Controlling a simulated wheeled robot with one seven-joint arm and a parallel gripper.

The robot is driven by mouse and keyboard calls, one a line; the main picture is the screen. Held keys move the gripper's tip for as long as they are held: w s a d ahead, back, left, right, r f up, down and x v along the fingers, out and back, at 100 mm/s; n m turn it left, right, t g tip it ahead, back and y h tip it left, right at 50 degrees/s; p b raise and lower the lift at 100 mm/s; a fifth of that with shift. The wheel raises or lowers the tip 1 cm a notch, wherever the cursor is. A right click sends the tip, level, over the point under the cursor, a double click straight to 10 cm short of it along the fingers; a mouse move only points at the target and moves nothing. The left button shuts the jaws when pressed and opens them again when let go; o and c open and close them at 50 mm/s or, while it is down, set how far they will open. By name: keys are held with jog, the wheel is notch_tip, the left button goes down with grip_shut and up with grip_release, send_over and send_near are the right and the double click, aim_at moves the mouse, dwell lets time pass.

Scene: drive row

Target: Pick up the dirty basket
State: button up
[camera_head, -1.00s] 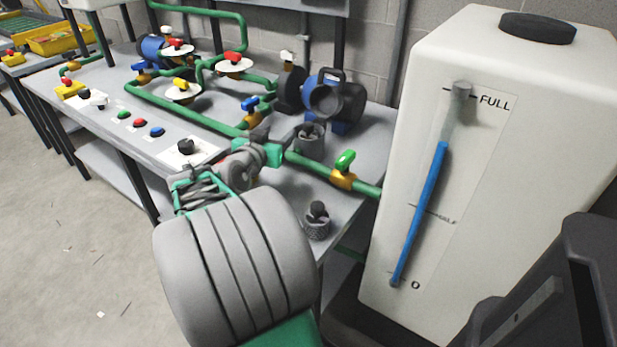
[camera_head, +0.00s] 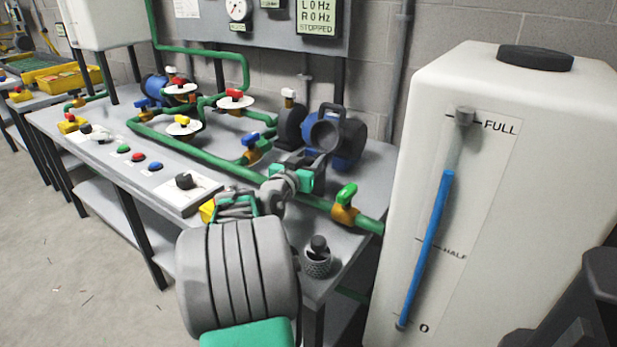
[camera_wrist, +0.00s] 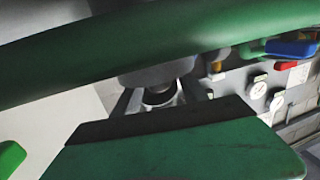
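A grey mesh basket (camera_head: 317,262) with a dark knob stands upright on the bench's front right corner in the head view. A second grey round part with a dark knob lies behind the green pipe, mostly hidden by my gripper in the head view. In the wrist view a grey round body with a dark knob (camera_wrist: 160,94) shows past the pipe; it looks like that part. I cannot tell which is dirty. My gripper (camera_head: 290,178) is over the pipe, its green fingertips apart, with no basket visibly held. A green slab, likely my finger, fills the lower wrist view.
The green pipe (camera_head: 224,162) crosses the bench close to my gripper, with a green-handled valve (camera_head: 345,205) to its right. A blue pump (camera_head: 347,138) stands behind. The white tank (camera_head: 480,200) blocks the right side.

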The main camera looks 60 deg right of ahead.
grip_shut()
dwell(0.3)
dwell(0.9)
